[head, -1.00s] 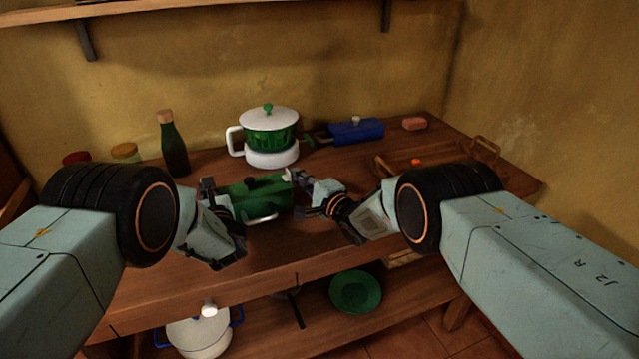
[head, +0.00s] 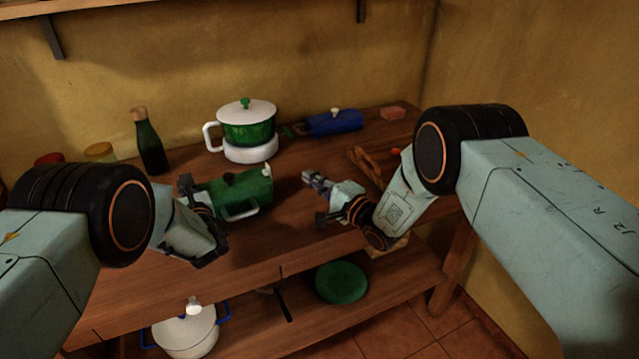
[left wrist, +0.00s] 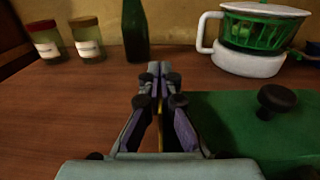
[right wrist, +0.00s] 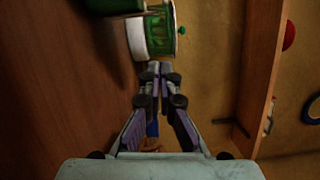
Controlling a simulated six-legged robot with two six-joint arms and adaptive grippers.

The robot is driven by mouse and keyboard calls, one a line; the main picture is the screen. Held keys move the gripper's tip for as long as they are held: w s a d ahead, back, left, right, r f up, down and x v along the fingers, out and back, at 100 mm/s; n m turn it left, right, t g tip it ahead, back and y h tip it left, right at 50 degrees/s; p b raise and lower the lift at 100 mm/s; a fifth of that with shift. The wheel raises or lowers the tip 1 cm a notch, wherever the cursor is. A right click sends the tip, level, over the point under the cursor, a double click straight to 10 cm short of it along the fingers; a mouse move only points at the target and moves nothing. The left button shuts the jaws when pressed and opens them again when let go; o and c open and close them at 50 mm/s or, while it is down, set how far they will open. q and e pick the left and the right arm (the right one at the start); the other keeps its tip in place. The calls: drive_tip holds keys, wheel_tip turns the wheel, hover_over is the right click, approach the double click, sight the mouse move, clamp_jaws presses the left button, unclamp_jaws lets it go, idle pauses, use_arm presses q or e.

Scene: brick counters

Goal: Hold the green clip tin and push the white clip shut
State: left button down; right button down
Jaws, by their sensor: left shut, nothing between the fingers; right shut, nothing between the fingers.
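The green clip tin (head: 222,197) stands on the wooden counter, with a black knob on its lid and a white handle on its front. The small white part at its right end looks like the clip (head: 266,171); I cannot tell if it is fully shut. My left gripper (left wrist: 154,70) is shut and empty, beside the tin's left end; the tin (left wrist: 235,130) shows at right in the left wrist view. I cannot tell if they touch. My right gripper (head: 312,180) is shut and empty, apart from the tin to its right; its fingers (right wrist: 153,70) point forward.
A green pot with white lid (head: 247,125) stands on a white base behind the tin. A blue tin (head: 333,123), a dark bottle (head: 150,145) and jars stand along the back. A wooden tray (head: 372,160) lies right. A green plate (head: 342,282) and white pot (head: 186,335) are below.

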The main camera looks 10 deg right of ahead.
drive_tip(key=shift+v, duration=1.1)
use_arm(q)
drive_tip(key=c, duration=2.1)
unclamp_jaws()
use_arm(e)
drive_tip(key=shift+r, duration=0.1)
use_arm(q)
drive_tip(key=o, duration=0.7)
drive_tip(key=shift+c, duration=0.2)
